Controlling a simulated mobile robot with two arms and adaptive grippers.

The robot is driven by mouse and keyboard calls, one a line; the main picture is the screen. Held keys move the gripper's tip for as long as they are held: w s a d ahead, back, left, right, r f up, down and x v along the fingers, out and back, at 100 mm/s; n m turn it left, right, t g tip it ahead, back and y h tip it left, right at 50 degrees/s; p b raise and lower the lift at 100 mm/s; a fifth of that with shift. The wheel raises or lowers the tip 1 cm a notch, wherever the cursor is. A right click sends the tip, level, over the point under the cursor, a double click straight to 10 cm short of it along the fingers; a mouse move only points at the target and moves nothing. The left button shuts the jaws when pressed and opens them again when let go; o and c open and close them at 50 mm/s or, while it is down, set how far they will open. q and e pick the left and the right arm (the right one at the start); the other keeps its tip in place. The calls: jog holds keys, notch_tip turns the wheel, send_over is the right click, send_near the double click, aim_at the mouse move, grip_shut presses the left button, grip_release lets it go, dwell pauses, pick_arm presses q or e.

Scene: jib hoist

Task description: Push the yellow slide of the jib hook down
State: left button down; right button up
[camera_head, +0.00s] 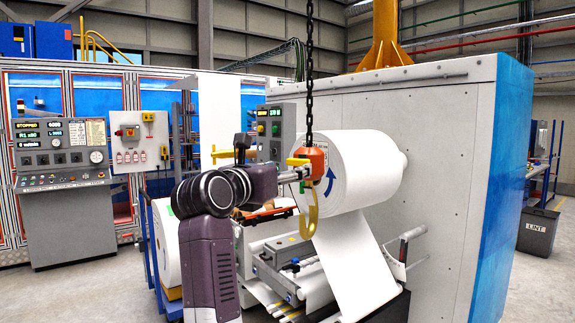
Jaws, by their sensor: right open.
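The jib hook hangs on a dark chain (309,75). It has an orange block (315,160) and a curved yellow hook (308,222) below it. A small yellow piece, which looks like the slide (297,162), sticks out at the left side of the orange block. My right gripper (302,174) reaches in from the left, just below this piece and close against the block. Its fingers are open, small in the picture and partly lost against the block. I cannot tell whether they touch the hook or the slide. My left gripper is not in view.
A white paper roll (365,170) on a large grey and blue machine (440,130) stands right behind the hook, its web hanging down. Rollers and rails (285,270) lie below. A control console (65,180) stands at the left. A dark bin (538,232) stands far right.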

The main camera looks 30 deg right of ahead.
aim_at(297, 163)
jog(key=p+x, duration=0.1)
jog(key=x, duration=0.2)
jog(key=p+x, duration=0.2)
jog(key=x, duration=0.1)
jog(key=shift+w+d+r, duration=0.15)
jog(key=shift+d+r, duration=0.05)
jog(key=shift+w+d+f, duration=0.1)
jog(key=shift+w+d, duration=0.2)
jog(key=shift+d, duration=0.15)
